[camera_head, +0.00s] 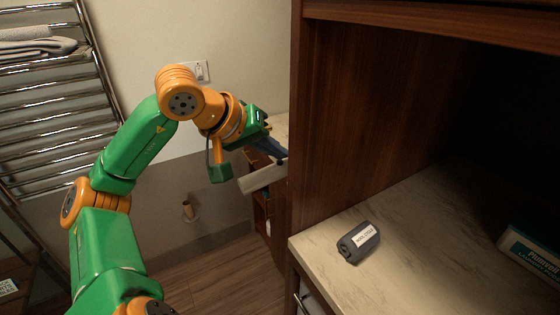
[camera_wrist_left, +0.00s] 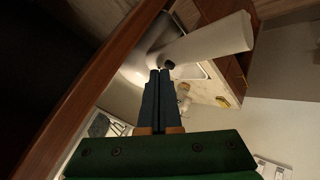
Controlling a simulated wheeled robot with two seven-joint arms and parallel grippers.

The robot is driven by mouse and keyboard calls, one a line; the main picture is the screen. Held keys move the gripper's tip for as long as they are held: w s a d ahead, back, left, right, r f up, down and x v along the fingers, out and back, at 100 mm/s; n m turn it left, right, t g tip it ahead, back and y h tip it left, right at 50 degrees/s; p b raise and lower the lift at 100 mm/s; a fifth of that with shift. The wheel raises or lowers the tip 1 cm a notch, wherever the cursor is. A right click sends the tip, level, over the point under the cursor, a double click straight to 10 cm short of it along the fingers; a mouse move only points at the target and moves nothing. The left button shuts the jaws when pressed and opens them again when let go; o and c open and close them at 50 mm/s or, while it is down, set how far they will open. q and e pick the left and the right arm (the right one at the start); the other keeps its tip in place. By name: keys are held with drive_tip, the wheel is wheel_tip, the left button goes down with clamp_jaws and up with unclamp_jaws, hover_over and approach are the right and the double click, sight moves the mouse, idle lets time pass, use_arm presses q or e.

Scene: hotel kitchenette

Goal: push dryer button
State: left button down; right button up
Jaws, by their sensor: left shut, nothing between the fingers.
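A pale, elongated body, which looks like the dryer (camera_head: 262,178), shows just below my left gripper in the head view, partly cut off by the wooden cabinet side. In the left wrist view the dryer (camera_wrist_left: 212,40) slants up to the right from the fingertips. A small dark round spot, perhaps the button (camera_wrist_left: 168,65), lies right at the fingertips; whether they touch it I cannot tell. My left gripper (camera_head: 283,154) is shut and empty, its dark fingers (camera_wrist_left: 160,72) side by side. My right gripper is not in view.
The wooden cabinet panel (camera_head: 345,130) stands close to the right of my left gripper. A dark grey box (camera_head: 358,243) lies on the marble shelf (camera_head: 420,235). A chrome towel rack (camera_head: 50,110) is at left. A pale counter (camera_wrist_left: 205,91) shows beyond the fingers.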

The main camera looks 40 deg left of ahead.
sight(276, 167)
use_arm(q)
drive_tip(key=shift+f, duration=0.15)
idle(0.3)
drive_tip(key=shift+r+p, duration=0.3)
drive_tip(key=shift+r, duration=0.35)
wheel_tip(276, 167, up, 6)
drive_tip(key=p, duration=0.5)
drive_tip(key=shift+p, duration=0.3)
